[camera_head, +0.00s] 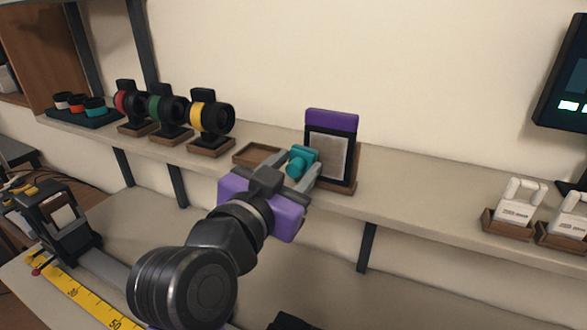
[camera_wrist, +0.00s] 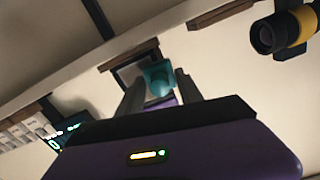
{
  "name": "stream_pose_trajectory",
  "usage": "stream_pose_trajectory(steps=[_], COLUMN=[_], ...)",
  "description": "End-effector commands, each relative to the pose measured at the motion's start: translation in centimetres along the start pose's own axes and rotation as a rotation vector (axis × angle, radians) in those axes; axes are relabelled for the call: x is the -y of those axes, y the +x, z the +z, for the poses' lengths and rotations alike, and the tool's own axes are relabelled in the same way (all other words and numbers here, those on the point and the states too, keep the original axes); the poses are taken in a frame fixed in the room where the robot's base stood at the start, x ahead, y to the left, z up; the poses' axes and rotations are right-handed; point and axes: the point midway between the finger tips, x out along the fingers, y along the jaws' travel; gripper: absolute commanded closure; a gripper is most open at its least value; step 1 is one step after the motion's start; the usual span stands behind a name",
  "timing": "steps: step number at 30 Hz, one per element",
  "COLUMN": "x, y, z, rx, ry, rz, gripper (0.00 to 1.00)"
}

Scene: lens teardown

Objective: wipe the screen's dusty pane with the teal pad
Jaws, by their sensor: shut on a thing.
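The screen (camera_head: 331,119) stands upright on a wooden base on the shelf, with a purple top bar and a dark frame. Its pane (camera_head: 328,151) looks grey and dull. My gripper (camera_head: 303,170) is shut on the teal pad (camera_head: 299,158), just in front of the pane's lower left. The pad hides a little of the screen's left edge. In the wrist view the teal pad (camera_wrist: 159,78) sits between the two fingers (camera_wrist: 160,92), with the screen (camera_wrist: 122,66) behind it. I cannot tell whether the pad touches the pane.
An empty wooden tray (camera_head: 240,155) lies left of the screen. Further left stand lens-like rings on stands, such as the yellow one (camera_head: 208,118), and a dark tray of small caps (camera_head: 70,117). White devices (camera_head: 516,204) stand at the right. The shelf between them and the screen is clear.

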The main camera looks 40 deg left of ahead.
Motion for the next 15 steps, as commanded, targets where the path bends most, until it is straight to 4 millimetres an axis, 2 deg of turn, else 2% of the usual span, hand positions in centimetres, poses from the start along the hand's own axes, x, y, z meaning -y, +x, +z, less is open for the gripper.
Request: stream_pose_trajectory(steps=[15], x=[-0.13], y=[0.68], z=[-0.09], rx=[-0.001], ry=[0.001], rz=[0.000], gripper=[0.90])
